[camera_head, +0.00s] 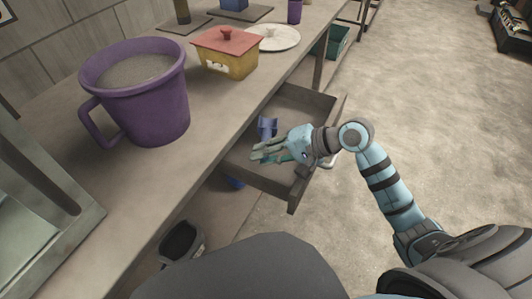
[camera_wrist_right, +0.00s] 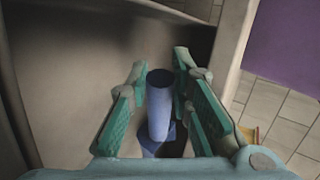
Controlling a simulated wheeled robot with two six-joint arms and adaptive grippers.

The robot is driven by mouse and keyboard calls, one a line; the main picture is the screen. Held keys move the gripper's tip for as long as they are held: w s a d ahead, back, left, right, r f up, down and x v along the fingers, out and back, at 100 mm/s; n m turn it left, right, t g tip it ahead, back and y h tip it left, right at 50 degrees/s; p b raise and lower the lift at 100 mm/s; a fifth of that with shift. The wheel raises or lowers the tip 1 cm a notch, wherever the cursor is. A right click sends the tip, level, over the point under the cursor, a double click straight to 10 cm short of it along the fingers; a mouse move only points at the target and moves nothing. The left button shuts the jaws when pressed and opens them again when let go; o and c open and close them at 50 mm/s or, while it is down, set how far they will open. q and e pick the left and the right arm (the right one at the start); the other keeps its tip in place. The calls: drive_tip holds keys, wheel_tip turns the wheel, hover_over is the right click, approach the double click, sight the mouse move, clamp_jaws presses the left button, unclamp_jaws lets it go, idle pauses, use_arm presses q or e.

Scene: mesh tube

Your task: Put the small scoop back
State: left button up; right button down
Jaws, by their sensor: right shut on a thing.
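The small scoop is blue, with a round, tube-like part (camera_wrist_right: 159,108) that stands up between the fingers in the right wrist view. In the head view the blue scoop (camera_head: 267,127) shows just beyond the fingers, in or just above the open drawer (camera_head: 292,204). My right gripper (camera_head: 258,151) reaches into the drawer area from the right, its green-padded fingers shut on the scoop. In the right wrist view the gripper (camera_wrist_right: 160,62) has one finger on each side of it. I cannot tell whether the scoop touches the drawer floor. My left gripper is not in view.
A large purple mug (camera_head: 150,105) stands on the worktop (camera_head: 60,170) left of the drawer. Behind it are a yellow box with a red lid (camera_head: 228,58) and a white plate (camera_head: 277,38). The drawer walls surround the gripper closely. Open floor lies to the right.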

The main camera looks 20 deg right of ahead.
drive_tip(key=shift+s+f, duration=0.1)
drive_tip(key=shift+f, duration=0.3)
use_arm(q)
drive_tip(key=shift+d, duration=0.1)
use_arm(e)
drive_tip(key=c, duration=1.4)
unclamp_jaws()
drive_tip(key=shift+s+f, duration=0.1)
drive_tip(key=shift+f, duration=0.1)
drive_tip(key=shift+c, duration=0.2)
drive_tip(key=shift+r, duration=0.55)
drive_tip(key=p+v, duration=0.2)
drive_tip(key=v, duration=0.4)
drive_tip(key=p+v, duration=0.2)
drive_tip(key=v, duration=0.4)
drive_tip(key=shift+r+p, duration=0.25)
drive_tip(key=shift+p, duration=0.15)
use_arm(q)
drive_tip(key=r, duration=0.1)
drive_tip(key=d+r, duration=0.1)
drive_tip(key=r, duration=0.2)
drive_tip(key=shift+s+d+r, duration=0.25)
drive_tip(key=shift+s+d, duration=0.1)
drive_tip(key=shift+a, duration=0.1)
